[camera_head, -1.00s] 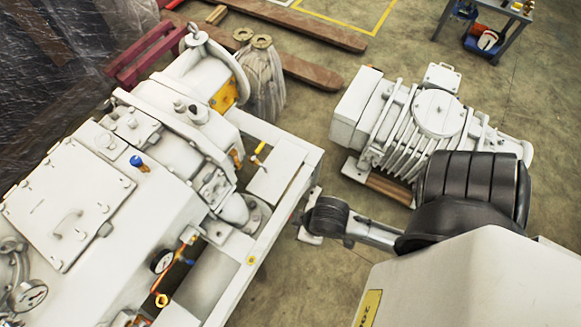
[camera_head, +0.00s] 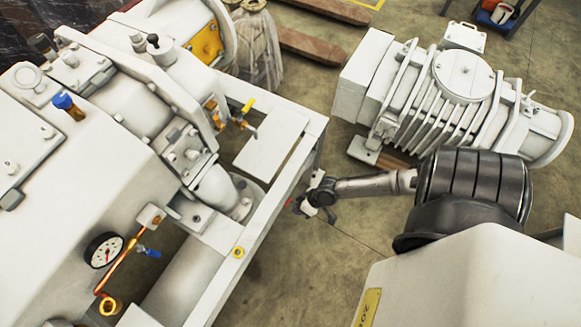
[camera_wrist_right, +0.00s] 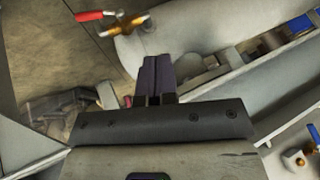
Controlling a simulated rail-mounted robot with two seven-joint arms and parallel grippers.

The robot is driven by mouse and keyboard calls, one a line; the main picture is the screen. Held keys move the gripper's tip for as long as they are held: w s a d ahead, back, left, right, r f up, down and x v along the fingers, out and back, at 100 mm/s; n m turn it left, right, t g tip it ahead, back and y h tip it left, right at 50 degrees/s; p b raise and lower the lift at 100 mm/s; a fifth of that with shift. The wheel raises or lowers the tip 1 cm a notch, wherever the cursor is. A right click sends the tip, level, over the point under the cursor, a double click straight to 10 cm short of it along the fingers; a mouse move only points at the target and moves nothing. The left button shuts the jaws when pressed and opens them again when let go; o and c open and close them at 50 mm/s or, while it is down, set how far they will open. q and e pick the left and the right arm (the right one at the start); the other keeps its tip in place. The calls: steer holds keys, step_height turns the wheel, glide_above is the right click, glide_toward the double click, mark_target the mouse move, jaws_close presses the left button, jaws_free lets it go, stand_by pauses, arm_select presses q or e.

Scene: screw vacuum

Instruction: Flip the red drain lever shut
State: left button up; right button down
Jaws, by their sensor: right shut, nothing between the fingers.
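The red drain lever (camera_wrist_right: 90,15) shows at the top left of the right wrist view, on a brass valve (camera_wrist_right: 130,22) beside a pale pipe. In the head view a small red tip (camera_head: 288,203) shows by the side of the white frame, likely this lever. My right gripper (camera_wrist_right: 158,77) is shut and empty. In the wrist view its fingers point up the picture, below and right of the lever, apart from it in the picture. In the head view the right gripper (camera_head: 316,196) is small, just right of the frame. My left gripper is not in view.
The white pump with its frame (camera_head: 280,155) fills the left. It carries a yellow-handled valve (camera_head: 247,107), a gauge (camera_head: 104,250) and a blue-handled valve (camera_head: 150,252). A second finned white unit (camera_head: 450,85) stands behind my right arm. Bare floor lies between.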

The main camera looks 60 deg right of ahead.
steer(key=m+t+h+b, duration=0.1)
steer(key=m+h+b, duration=0.1)
steer(key=b, duration=0.1)
glide_toward(285, 205)
steer(key=s+d+r, duration=0.1)
steer(key=d+r, duration=0.1)
steer(key=d, duration=0.1)
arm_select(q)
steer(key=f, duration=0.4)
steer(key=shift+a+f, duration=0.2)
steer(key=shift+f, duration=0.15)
arm_select(e)
steer(key=shift+d+f, duration=0.2)
steer(key=shift+d, duration=0.05)
arm_select(q)
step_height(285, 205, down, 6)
steer(key=b, duration=0.6)
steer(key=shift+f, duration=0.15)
arm_select(e)
steer(key=x, duration=1)
steer(key=shift+r, duration=0.1)
steer(key=shift+a, duration=0.15)
